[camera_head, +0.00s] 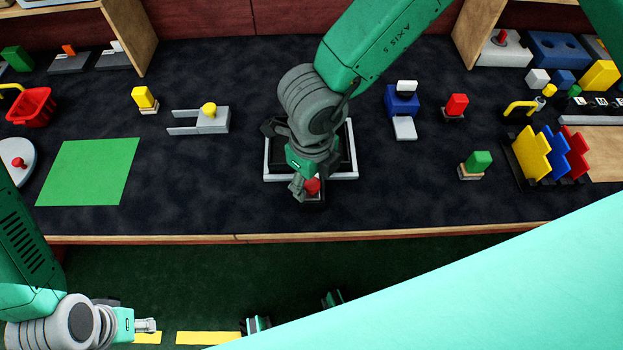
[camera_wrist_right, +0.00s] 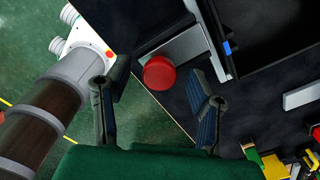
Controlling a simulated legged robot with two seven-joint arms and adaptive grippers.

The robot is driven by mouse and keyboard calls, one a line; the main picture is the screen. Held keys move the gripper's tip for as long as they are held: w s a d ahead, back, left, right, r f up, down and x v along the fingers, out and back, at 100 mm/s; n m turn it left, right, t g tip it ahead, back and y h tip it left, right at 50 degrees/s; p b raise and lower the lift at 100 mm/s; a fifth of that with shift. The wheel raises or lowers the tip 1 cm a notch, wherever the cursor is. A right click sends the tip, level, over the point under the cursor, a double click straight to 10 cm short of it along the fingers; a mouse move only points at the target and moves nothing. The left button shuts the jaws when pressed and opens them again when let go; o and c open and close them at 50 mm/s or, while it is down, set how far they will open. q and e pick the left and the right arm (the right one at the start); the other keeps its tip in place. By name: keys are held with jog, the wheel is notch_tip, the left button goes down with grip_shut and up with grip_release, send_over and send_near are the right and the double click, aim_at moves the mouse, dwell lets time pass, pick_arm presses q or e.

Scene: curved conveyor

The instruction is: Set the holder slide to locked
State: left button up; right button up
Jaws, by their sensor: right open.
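A black holder with a light frame (camera_head: 356,160) lies at the middle of the table; my right arm hides much of it. A red knob (camera_head: 312,186) sits at its front edge. In the right wrist view the round red knob (camera_wrist_right: 158,72) sits on a grey bar (camera_wrist_right: 190,48) beside the holder's pale edge. I cannot read whether the slide is locked. My right gripper (camera_head: 302,184) is over the knob. Its fingers (camera_wrist_right: 155,95) are open, one on each side of the knob, with no clear contact. My left gripper (camera_head: 146,325) hangs low at the left, off the table; its jaws are unclear.
A grey forked fixture with a yellow knob (camera_head: 208,109) stands left of the holder, near a green mat (camera_head: 88,172). A blue fixture (camera_head: 402,103) and red block (camera_head: 457,103) stand to the right. The table's front edge (camera_head: 200,238) runs close below the holder.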

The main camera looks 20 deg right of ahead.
jog(key=shift+f, duration=0.25)
grip_shut()
jog(key=w+p, duration=0.2)
jog(key=w, duration=0.1)
jog(key=shift+d+r+p, duration=0.2)
jog(key=shift+d+p, duration=0.15)
jog(key=shift+d, duration=0.05)
jog(key=shift+w, duration=0.2)
jog(key=shift+f, duration=0.1)
